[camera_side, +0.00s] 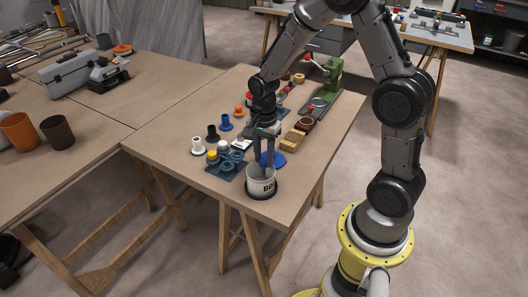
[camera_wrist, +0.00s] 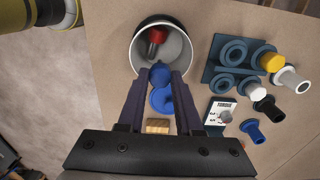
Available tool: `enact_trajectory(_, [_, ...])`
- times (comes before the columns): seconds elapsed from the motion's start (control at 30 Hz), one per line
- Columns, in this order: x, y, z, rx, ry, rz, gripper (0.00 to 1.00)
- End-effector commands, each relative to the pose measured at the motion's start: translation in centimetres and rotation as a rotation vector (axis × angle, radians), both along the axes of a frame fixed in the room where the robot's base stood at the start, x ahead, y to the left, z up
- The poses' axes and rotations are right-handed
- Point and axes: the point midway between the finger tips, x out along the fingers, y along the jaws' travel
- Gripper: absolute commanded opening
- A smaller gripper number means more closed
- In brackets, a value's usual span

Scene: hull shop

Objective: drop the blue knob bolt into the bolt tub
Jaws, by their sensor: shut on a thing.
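In the wrist view the tub (camera_wrist: 136,58) opens towards me, with a red-topped bolt (camera_wrist: 157,36) inside. My gripper (camera_wrist: 160,76) is shut on the blue knob bolt (camera_wrist: 160,70), whose round blue knob shows between the fingertips. In the wrist view it overlaps the tub's lower rim. In the side view my gripper (camera_side: 264,166) points down at the tub's opening. The bolt is hard to make out there, and its shank is hidden.
A blue disc (camera_side: 272,159) lies behind the tub. A dark blue rack (camera_side: 224,172) with several round sockets stands left of it. Several flanged pegs (camera_side: 198,147) and wooden blocks (camera_side: 292,139) stand farther back. The table's front edge is close to the tub.

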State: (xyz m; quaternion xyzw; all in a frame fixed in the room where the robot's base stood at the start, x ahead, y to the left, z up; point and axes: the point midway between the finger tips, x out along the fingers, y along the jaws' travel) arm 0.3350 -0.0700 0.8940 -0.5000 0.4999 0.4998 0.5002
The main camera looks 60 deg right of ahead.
Motion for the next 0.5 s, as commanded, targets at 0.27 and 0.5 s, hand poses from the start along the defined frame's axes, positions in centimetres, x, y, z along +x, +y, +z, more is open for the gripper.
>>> enact_trajectory(0.27, [-0.02,0.0,-0.02,0.0,0.001,0.0,0.48])
enact_trajectory(0.5, [-0.02,0.0,0.0,0.0,0.001,0.0,0.69])
